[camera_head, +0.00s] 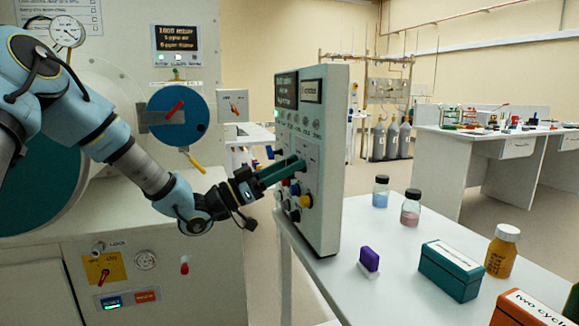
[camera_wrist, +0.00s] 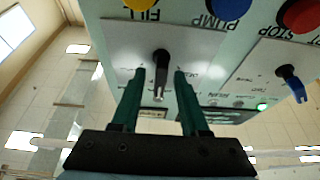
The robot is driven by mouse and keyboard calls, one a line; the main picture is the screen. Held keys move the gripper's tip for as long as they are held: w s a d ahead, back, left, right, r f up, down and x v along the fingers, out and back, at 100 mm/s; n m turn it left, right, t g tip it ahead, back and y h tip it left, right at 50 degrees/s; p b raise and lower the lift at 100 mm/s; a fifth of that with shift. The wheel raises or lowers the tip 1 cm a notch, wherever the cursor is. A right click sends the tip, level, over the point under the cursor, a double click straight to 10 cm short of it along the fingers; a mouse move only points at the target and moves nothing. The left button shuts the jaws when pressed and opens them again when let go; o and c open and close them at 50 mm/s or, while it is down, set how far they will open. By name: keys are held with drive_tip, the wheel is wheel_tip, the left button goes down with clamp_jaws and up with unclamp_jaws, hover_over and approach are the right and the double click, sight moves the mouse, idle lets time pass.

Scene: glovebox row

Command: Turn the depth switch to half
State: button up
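A control panel (camera_head: 329,160) stands upright on the white table; its front face also fills the top of the wrist view (camera_wrist: 215,55), upside down. A black switch knob (camera_wrist: 161,68) with a pale tip points down in the wrist view. My gripper (camera_wrist: 159,80) is open, its two green fingers on either side of this knob, with gaps showing between. In the head view my gripper (camera_head: 290,170) is at the panel's face. A second, blue switch (camera_wrist: 292,82) sits to the right. No depth label is readable, so I cannot tell which switch is named depth.
Yellow (camera_wrist: 138,4), blue (camera_wrist: 231,8) and red (camera_wrist: 300,14) buttons are close to the knob. On the table (camera_head: 345,225) are a purple block (camera_head: 369,260), a teal box (camera_head: 450,270), an amber bottle (camera_head: 501,252) and small vials (camera_head: 410,208). A glovebox wall (camera_head: 175,240) stands left.

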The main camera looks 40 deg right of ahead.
drive_tip(key=b+v, duration=0.2)
drive_tip(key=v, duration=0.8)
drive_tip(key=shift+w+a+b, duration=0.15)
drive_tip(key=shift+a+b, duration=0.15)
drive_tip(key=shift+a, duration=0.05)
drive_tip(key=shift+f, duration=0.15)
idle(0.3)
